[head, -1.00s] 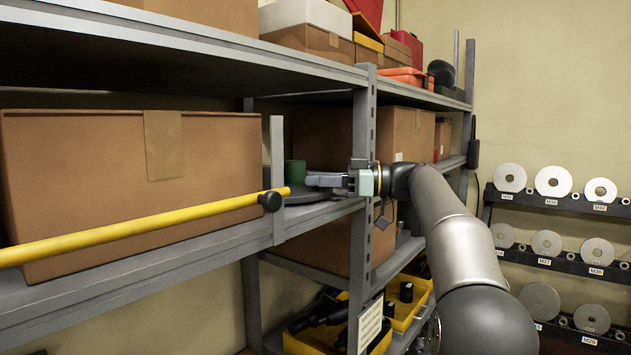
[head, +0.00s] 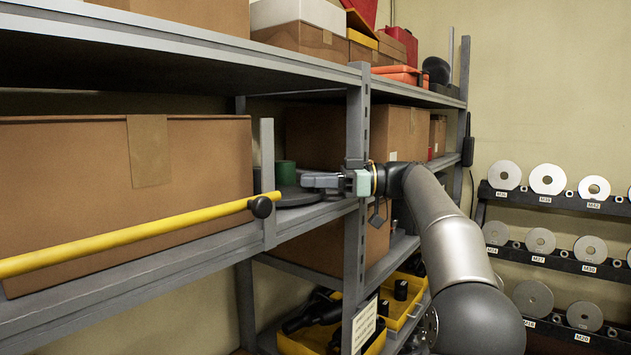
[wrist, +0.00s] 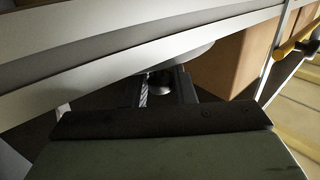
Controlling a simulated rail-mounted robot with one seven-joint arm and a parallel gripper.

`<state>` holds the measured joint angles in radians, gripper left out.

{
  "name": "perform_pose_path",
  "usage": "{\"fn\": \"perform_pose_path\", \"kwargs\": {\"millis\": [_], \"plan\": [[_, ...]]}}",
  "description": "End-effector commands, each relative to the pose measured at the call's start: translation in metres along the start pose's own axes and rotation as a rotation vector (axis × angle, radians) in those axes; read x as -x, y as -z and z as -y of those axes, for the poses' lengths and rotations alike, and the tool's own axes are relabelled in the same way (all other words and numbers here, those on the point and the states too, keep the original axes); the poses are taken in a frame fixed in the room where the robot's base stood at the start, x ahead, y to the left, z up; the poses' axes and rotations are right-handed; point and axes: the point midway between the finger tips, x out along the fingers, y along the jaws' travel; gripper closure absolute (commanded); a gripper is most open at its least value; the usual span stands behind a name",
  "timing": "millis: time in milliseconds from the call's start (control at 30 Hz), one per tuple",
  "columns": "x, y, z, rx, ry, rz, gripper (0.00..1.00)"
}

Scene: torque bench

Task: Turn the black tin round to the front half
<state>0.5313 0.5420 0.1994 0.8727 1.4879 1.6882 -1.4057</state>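I cannot make out a black tin in either view. In the head view a green tin (head: 285,174) stands at the back of a dark round turntable (head: 297,198) on the middle shelf. An upright post and the yellow bar hide the turntable's left part. My gripper (head: 303,181) reaches in from the right, just over the turntable's right side and close to the green tin. In the wrist view the dark fingers (wrist: 165,88) point toward the turntable's pale rim (wrist: 195,57). The gap between them is too dark to judge, and I see no tin held.
A yellow bar (head: 130,237) with a black end knob crosses in front of a large cardboard box (head: 70,190) at the left. A grey rack post (head: 356,200) stands beside my wrist. The upper shelf (head: 200,62) is above. Yellow bins (head: 405,318) sit below.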

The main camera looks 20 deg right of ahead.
Motion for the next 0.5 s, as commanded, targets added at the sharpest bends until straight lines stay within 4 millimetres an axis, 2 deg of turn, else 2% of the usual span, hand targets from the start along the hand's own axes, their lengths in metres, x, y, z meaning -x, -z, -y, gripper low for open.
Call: {"fn": "perform_pose_path", "kwargs": {"millis": [367,500], "plan": [[0.002,0.0,0.0,0.0,0.0,0.001,0.6],[0.015,-0.001,0.0,0.002,-0.001,0.0,0.6]]}}
